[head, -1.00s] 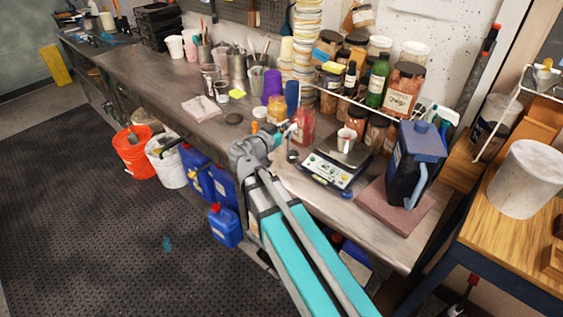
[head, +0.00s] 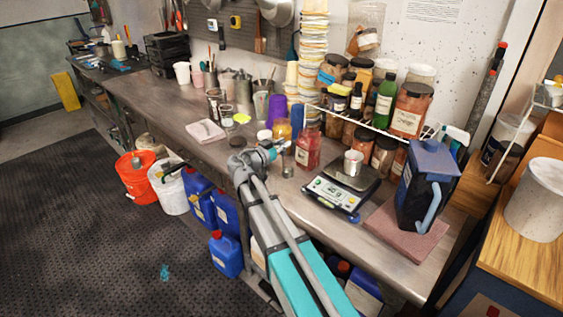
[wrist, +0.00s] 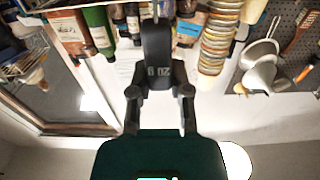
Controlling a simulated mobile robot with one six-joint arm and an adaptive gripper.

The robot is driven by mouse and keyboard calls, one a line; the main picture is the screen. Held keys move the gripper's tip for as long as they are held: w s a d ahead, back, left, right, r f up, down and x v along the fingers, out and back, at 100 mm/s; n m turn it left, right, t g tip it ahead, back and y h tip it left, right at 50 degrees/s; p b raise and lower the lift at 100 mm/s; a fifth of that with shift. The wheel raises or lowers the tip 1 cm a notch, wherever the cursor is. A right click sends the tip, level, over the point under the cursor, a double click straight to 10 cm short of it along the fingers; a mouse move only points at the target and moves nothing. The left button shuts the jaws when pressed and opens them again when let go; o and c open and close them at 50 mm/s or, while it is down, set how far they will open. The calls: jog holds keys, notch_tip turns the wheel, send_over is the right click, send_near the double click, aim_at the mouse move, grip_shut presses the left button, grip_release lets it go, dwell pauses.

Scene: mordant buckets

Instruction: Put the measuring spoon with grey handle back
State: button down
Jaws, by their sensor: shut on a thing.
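My gripper (wrist: 159,92) is shut on a dark grey handle (wrist: 158,50) with pale lettering, which stands up between the fingers in the wrist view. I take it for the measuring spoon's handle; its bowl is not clear in the wrist view. In the head view my gripper (head: 272,152) is over the front of the workbench (head: 165,115), left of a red-brown jar (head: 308,148). A small grey metal piece (head: 287,166) shows just beside the fingers; I cannot tell whether it is part of the spoon.
A dark blue jug (head: 428,180) stands farther right. A wire shelf (head: 375,121) with jars is behind. Stacked cups (head: 313,50) and a purple cup (head: 277,110) stand behind my gripper. Utensils hang on a pegboard (head: 235,45).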

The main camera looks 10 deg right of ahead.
jog(key=shift+w+a+f+b, duration=0.1)
jog(key=shift+w+f+b, duration=1.15)
jog(key=shift+f, duration=0.3)
jog(key=shift+w, duration=0.1)
jog(key=shift+w+f+b, duration=0.2)
jog(key=shift+f+b, duration=0.75)
jog(key=shift+f, duration=0.05)
jog(key=shift+w+f+b, duration=0.15)
jog(key=shift+f+b, duration=0.8)
jog(key=shift+f, duration=0.15)
jog(key=c, duration=0.6)
grip_release()
jog(key=shift+a+r, duration=0.1)
jog(key=shift+r, duration=0.1)
jog(key=v, duration=1.2)
